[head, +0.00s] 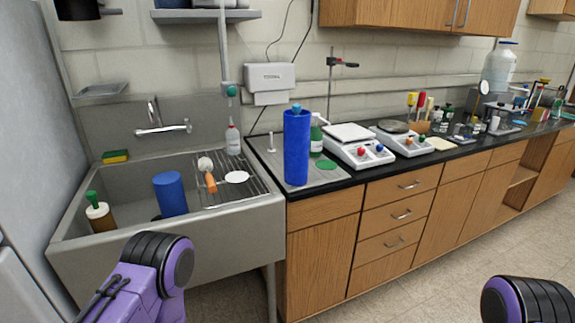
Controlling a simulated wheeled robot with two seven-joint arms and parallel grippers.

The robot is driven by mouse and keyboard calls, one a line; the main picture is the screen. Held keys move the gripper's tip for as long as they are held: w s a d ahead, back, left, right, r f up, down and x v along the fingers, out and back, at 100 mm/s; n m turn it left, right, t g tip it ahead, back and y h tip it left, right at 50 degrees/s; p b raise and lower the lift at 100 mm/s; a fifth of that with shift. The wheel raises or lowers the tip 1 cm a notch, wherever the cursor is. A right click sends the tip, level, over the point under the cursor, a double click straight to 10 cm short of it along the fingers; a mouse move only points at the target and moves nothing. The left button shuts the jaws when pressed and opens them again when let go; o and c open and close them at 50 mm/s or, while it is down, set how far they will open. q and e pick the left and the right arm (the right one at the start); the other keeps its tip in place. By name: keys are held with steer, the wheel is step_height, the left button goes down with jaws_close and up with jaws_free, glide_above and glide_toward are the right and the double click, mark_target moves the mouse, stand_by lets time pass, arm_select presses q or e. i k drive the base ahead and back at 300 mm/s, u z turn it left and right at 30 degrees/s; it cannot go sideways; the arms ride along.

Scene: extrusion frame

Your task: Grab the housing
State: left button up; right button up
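No part is clearly recognisable as the housing. A tall blue cylinder (296,150) stands upright on the left end of the counter, with a small teal top showing above it. A shorter, wider blue cylinder (171,194) stands in the sink. I cannot tell whether either is the housing. Purple and black links of my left arm show at the lower left, in front of the sink. A black and purple link of my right arm shows at the lower right. Neither gripper's fingers are visible.
Two white balances (357,150) stand right of the tall cylinder. Bottles and tools crowd the far right counter. The floor (430,280) before the cabinets is clear.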

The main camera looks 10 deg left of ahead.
mark_target(296, 128)
steer(key=z, duration=1.35)
steer(key=i, duration=1.15)
steer(key=u, duration=1.6)
